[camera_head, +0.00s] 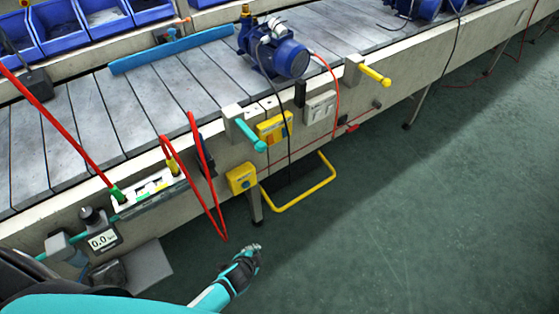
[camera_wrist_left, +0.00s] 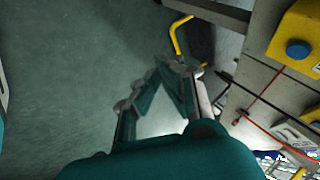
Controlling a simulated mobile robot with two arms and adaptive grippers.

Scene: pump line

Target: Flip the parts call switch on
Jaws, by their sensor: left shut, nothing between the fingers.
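A light grey plate that looks like a rocker switch (camera_head: 320,107) is on the side of the conveyor, right of a yellow-framed unit (camera_head: 272,128). No label can be read, so I cannot tell for sure that it is the parts call switch, nor its position. My left gripper (camera_head: 252,250) is shut and empty, over the floor in front of the conveyor, below and left of the plate and well apart from it. Its fingers (camera_wrist_left: 170,72) also show in the left wrist view. My right gripper is not in view.
A yellow box with a blue button (camera_head: 240,178) is nearest my left gripper. A teal handle (camera_head: 250,135) and a yellow handle (camera_head: 375,75) stick out from the conveyor. Red cables (camera_head: 195,190) and a yellow floor hoop (camera_head: 305,190) are close. Open floor lies right.

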